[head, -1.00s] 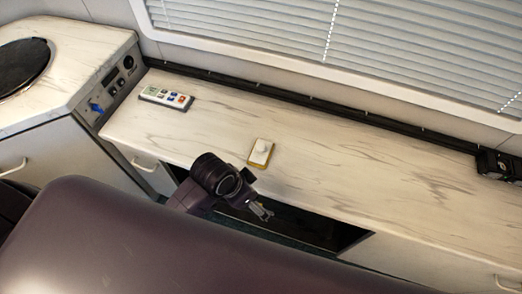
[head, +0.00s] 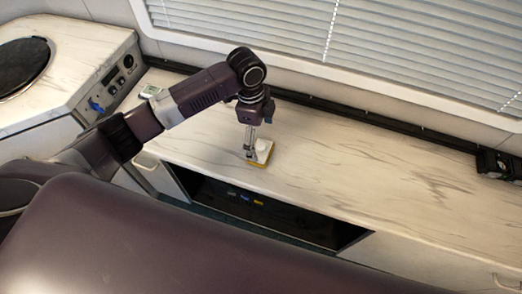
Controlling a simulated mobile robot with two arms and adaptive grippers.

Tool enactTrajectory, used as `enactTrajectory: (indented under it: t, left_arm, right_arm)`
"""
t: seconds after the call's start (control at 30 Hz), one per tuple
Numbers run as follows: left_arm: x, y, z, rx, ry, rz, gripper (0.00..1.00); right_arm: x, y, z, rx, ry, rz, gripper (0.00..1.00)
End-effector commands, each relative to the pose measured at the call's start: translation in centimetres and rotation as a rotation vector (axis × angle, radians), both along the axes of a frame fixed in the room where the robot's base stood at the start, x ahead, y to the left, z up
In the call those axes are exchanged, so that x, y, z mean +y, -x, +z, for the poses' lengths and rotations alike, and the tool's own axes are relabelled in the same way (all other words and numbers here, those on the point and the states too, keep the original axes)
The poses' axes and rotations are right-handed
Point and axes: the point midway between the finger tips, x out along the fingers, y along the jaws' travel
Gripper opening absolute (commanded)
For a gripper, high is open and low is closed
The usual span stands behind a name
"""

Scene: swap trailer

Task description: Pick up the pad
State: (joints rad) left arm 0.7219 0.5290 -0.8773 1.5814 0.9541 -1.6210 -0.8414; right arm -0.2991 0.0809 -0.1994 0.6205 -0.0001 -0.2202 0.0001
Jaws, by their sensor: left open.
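The pad (head: 262,158), a small white block with a yellow base and a round knob on top, lies on the marbled counter near its front edge. My left gripper (head: 250,148) points down over the pad, its fingers at the pad's left part by the knob. It is open, and the fingers partly hide the pad. Whether the fingers touch the knob cannot be told. My right gripper does not show.
The marbled counter (head: 370,165) is clear to the right of the pad. A remote (head: 152,91) lies at the left, mostly hidden by my arm. An open shelf (head: 290,219) below holds small items. A black device (head: 497,163) stands at the far right. Window blinds are behind.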

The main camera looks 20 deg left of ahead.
Motion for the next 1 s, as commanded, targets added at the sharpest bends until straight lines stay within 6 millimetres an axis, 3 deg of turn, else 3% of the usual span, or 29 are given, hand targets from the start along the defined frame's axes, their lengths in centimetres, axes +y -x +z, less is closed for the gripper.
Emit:
enactTrajectory:
  t: [0.17, 0.7, 1.0]
  left_arm:
    - [0.5, -0.3, -0.6, 0.009, -0.010, -0.014, 0.93]
    - [0.2, -0.6, -7.1, 0.006, -0.009, -0.014, 0.93]
    - [0.2, -0.7, -7.4, 0.004, -0.009, -0.015, 0.91]
  right_arm:
    - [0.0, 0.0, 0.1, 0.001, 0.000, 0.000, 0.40]
    - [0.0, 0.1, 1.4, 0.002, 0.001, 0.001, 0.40]
    - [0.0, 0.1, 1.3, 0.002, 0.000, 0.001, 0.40]
